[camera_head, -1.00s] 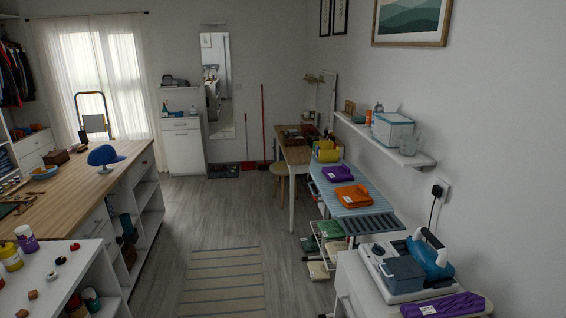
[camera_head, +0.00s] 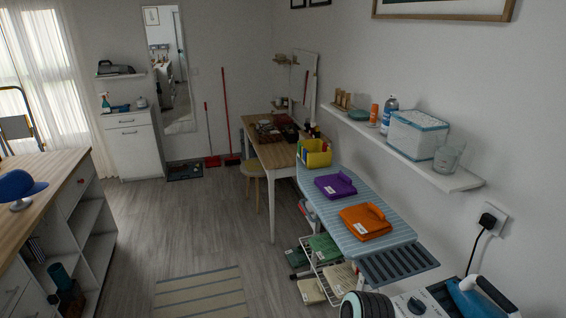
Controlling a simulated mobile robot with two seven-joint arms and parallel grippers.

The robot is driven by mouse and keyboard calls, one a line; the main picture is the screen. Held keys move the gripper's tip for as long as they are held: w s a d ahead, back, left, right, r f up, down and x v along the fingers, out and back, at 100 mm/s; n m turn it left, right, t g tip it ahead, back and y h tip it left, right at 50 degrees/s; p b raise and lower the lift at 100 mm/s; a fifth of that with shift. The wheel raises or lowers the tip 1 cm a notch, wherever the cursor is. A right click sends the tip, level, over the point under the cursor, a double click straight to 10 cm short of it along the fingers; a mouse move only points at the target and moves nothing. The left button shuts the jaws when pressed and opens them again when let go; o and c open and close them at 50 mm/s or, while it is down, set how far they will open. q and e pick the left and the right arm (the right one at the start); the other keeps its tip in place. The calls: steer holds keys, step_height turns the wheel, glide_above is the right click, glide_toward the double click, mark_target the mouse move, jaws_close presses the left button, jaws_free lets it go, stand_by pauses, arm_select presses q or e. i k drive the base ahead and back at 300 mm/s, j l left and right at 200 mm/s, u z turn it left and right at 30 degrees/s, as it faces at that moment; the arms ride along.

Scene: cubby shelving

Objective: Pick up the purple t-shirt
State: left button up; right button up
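A folded purple t-shirt (camera_head: 335,186) with a small white label lies on the blue striped ironing board (camera_head: 342,219) along the right wall. A folded orange garment (camera_head: 365,221) lies on the same board, nearer to me and apart from the purple one. Neither of my grippers is identifiable in the head view. A dark ribbed rounded part at the bottom edge may be mine, but I cannot tell.
A yellow bin (camera_head: 317,158) stands at the far end of the board, and a wooden table (camera_head: 270,152) beyond it. A rack with folded cloths (camera_head: 324,250) is below. A wall shelf (camera_head: 411,154) juts out above, and an iron (camera_head: 472,298) is near right. The floor (camera_head: 178,228) left of the board is open.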

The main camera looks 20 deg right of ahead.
mark_target(338, 186)
steer(key=i+z, duration=0.15)
steer(key=i, duration=0.35)
steer(key=i+j+z, duration=0.2)
steer(key=i, duration=0.3)
steer(key=i+j+z, duration=0.15)
steer(key=i, duration=0.35)
